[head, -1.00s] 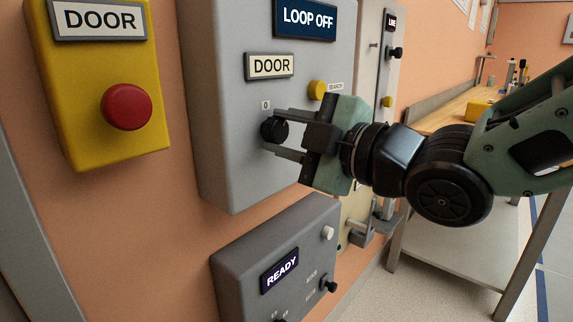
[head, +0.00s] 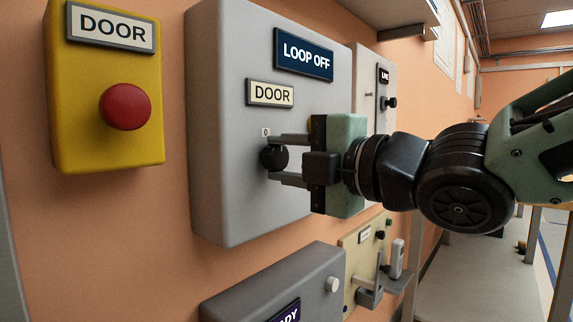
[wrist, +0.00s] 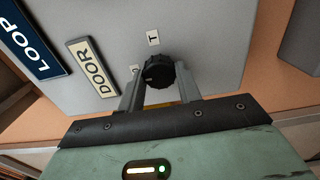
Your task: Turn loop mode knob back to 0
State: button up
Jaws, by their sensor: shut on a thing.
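The black loop mode knob (head: 273,159) sits low on the grey DOOR box (head: 225,190), under a small 0 label (head: 265,131). The box's dark blue display (head: 304,55) reads LOOP OFF. My gripper (head: 270,160) is shut on the knob, one finger above it and one below. I cannot clearly tell where the knob's pointer aims.
A yellow DOOR box (head: 70,130) with a red button (head: 125,106) is at left. A darker grey box (head: 255,285) is below, with a beige panel (head: 352,250) beside it. A narrow grey panel (head: 365,80) stands behind my gripper.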

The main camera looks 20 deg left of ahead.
jog(key=o, duration=1)
jog(key=p+v, duration=0.2)
jog(key=v, duration=1.5)
jog(key=shift+d, duration=0.2)
jog(key=shift+s+f, duration=0.1)
jog(key=shift+f, duration=0.05)
